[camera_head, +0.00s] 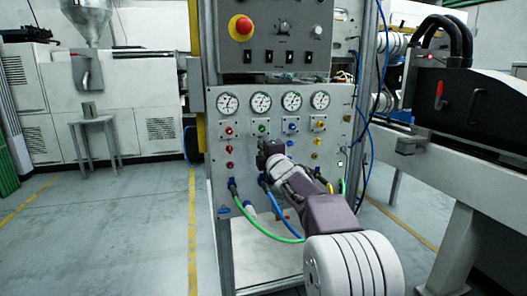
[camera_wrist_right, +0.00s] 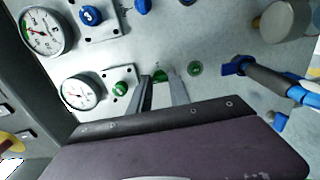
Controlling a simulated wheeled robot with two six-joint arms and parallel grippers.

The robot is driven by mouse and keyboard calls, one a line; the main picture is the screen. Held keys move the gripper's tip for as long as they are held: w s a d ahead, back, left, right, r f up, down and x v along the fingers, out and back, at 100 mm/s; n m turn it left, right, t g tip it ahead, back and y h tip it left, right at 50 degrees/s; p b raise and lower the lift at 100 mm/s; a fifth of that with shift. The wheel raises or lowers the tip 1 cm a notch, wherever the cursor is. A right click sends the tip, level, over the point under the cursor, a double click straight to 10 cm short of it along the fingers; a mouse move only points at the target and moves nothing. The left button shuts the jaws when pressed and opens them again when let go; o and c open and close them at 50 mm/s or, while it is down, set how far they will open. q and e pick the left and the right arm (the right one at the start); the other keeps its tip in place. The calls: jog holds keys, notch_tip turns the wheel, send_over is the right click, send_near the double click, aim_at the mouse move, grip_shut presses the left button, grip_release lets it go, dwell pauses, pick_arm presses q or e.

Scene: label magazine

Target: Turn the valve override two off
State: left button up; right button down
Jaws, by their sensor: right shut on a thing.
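The valve panel (camera_head: 335,145) has four columns below its gauges, coloured red, green, blue and yellow. In the head view my right gripper (camera_head: 266,150) is at the second, green column, just below the upper green knob (camera_head: 263,128). In the wrist view the fingers of my right gripper (camera_wrist_right: 162,88) are on either side of a small green knob (camera_wrist_right: 160,76), which is mostly hidden between them. The upper green knob on its plate (camera_wrist_right: 121,87) is beside the fingers, apart from them. I cannot read which label is override two. My left gripper is not in view.
A red emergency button (camera_head: 241,27) sits on the control box above. A green hose (camera_head: 262,232) and a blue hose (camera_head: 277,203) hang by my right arm. A blue connector (camera_wrist_right: 235,65) is right of the fingers. A machine (camera_head: 470,100) stands to the right.

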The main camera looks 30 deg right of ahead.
jog(key=c, duration=1.2)
grip_release()
jog(key=p+v, duration=0.1)
jog(key=v, duration=0.8)
